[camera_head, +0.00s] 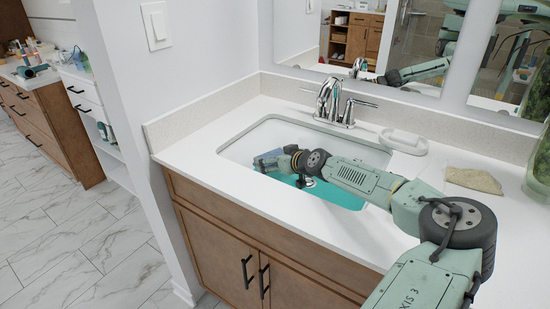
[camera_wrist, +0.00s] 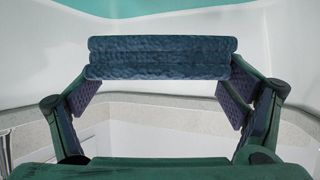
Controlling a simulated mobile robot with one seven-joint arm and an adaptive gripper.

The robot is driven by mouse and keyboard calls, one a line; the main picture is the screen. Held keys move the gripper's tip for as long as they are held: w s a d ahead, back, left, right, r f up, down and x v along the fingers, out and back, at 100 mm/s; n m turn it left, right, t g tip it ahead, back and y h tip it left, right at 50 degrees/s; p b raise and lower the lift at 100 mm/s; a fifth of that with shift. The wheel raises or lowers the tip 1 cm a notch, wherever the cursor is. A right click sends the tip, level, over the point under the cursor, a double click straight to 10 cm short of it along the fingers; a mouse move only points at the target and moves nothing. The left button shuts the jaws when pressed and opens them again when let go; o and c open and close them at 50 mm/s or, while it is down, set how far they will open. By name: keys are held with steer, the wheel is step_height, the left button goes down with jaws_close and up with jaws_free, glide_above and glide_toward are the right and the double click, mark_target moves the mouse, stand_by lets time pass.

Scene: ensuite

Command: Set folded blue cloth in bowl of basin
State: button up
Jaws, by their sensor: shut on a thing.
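The folded blue cloth (camera_wrist: 160,57) spans between the two finger pads of my gripper in the wrist view. It looks like a dark blue, textured, layered roll. In the head view my gripper (camera_head: 274,161) reaches into the left part of the basin (camera_head: 240,148), and a small bit of the blue cloth (camera_head: 262,163) shows at its tip. My gripper is shut on the cloth. A teal area (camera_head: 335,192) covers the bowl's lower part, with a drain visible near my arm. Whether the cloth touches the bowl cannot be told.
A chrome faucet (camera_head: 329,101) stands behind the basin. A white soap dish (camera_head: 404,141) and a beige folded cloth (camera_head: 473,180) lie on the white counter to the right. A mirror hangs behind. My arm crosses the basin's right front rim.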

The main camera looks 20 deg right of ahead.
steer(key=shift+f, duration=0.15)
steer(key=shift+f, duration=0.35)
steer(key=shift+f, duration=0.1)
steer(key=o, duration=0.9)
steer(key=shift+c, duration=0.2)
steer(key=shift+r, duration=0.3)
steer(key=b+v, duration=0.2)
steer(key=v, duration=1)
steer(key=shift+r+b, duration=0.3)
steer(key=shift+r, duration=0.05)
